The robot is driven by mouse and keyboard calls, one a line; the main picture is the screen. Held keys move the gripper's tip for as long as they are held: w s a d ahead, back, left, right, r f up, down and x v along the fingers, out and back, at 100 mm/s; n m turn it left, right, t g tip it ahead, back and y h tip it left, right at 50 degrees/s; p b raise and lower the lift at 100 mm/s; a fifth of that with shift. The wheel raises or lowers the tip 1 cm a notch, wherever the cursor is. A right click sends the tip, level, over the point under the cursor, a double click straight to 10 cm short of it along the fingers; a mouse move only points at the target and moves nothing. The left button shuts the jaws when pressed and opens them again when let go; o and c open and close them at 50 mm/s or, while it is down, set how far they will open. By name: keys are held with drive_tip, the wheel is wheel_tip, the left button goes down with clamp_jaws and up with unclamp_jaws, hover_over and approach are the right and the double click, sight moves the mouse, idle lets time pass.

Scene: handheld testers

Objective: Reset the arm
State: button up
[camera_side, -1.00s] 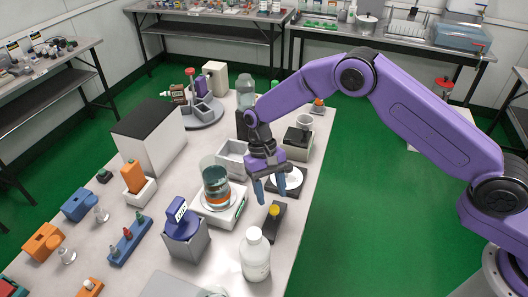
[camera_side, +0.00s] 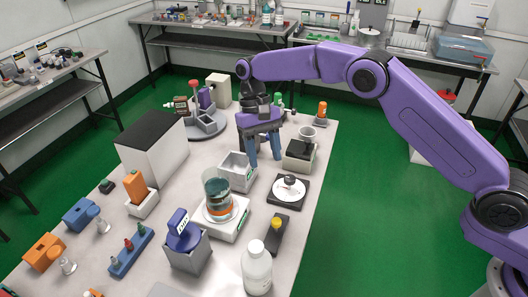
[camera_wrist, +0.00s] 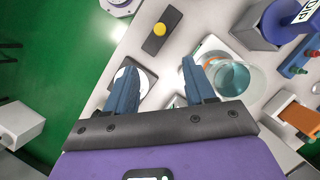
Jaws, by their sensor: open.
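My gripper (camera_side: 265,160) has blue fingers that point down and stand apart, with nothing between them. In the side view it hangs above the table, over the area of the grey open bin (camera_side: 238,172) and the dark block-shaped device (camera_side: 299,155). In the wrist view both blue fingers of my gripper (camera_wrist: 158,68) show spread, with table surface between them. A black plate with a white disc (camera_side: 289,190) lies in front of it, partly hidden by a finger in the wrist view.
A glass beaker of teal liquid (camera_side: 217,190) stands on a white scale. A white bottle (camera_side: 257,270) stands near the front edge. A black device with a yellow button (camera_side: 276,232) and a large white box with a black top (camera_side: 151,158) are nearby. Green floor lies right of the table.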

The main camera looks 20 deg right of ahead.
idle(0.4)
drive_tip(key=s+d+r+n+t, duration=0.1)
drive_tip(key=s+d+r+n, duration=0.25)
drive_tip(key=s, duration=0.45)
drive_tip(key=s+d+r+n+t, duration=0.1)
drive_tip(key=s+d+r+n, duration=0.2)
drive_tip(key=s+r, duration=0.35)
drive_tip(key=s+d+f+n+t, duration=0.2)
drive_tip(key=s+d+n, duration=0.4)
drive_tip(key=s+d, duration=1)
drive_tip(key=s+f, duration=0.1)
drive_tip(key=s, duration=0.4)
drive_tip(key=shift+d+t, duration=0.3)
drive_tip(key=shift+d, duration=0.1)
